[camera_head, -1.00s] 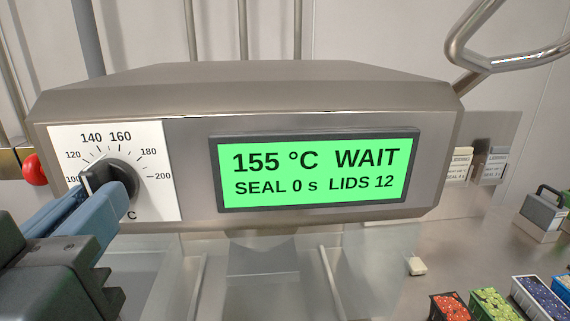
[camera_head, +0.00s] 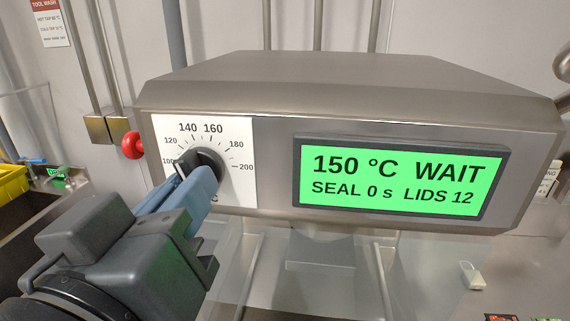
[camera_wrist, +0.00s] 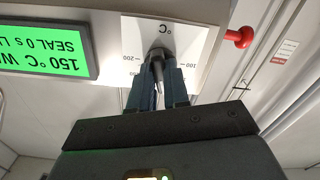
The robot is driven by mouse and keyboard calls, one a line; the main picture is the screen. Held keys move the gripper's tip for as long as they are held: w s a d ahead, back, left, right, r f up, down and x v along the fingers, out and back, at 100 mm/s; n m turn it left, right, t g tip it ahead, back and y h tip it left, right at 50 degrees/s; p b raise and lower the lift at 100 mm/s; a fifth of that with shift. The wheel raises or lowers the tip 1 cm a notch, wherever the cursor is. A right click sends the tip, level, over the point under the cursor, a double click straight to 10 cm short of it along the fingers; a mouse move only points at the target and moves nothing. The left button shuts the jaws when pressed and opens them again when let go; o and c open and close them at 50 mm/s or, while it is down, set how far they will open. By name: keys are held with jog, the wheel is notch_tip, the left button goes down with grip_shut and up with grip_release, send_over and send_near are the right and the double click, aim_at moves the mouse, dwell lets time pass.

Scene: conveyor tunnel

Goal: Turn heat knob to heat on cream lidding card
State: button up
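The black heat knob (camera_head: 207,160) sits on a white dial plate (camera_head: 232,145) marked from 100 to 200 °C. My gripper (camera_head: 187,183) has its blue fingers on either side of the knob's bar and is shut on it. In the wrist view the knob (camera_wrist: 157,56) shows between the fingertips (camera_wrist: 159,78). The fingers hide part of the dial, and I cannot read the pointer exactly. The green display (camera_head: 400,180) reads 150 °C, WAIT, SEAL 0 s, LIDS 12.
A red button (camera_head: 132,145) sticks out left of the dial. The steel sealer housing (camera_head: 350,85) fills the middle. Clear panels (camera_head: 255,265) stand below it. A yellow bin (camera_head: 12,182) is at far left. A small pale block (camera_head: 472,275) lies on the counter.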

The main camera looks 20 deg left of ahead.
jog(key=o, duration=0.5)
jog(key=shift+c, duration=0.2)
jog(key=b+v, duration=0.1)
jog(key=v, duration=0.7)
jog(key=shift+b, duration=0.3)
jog(key=shift+w, duration=0.1)
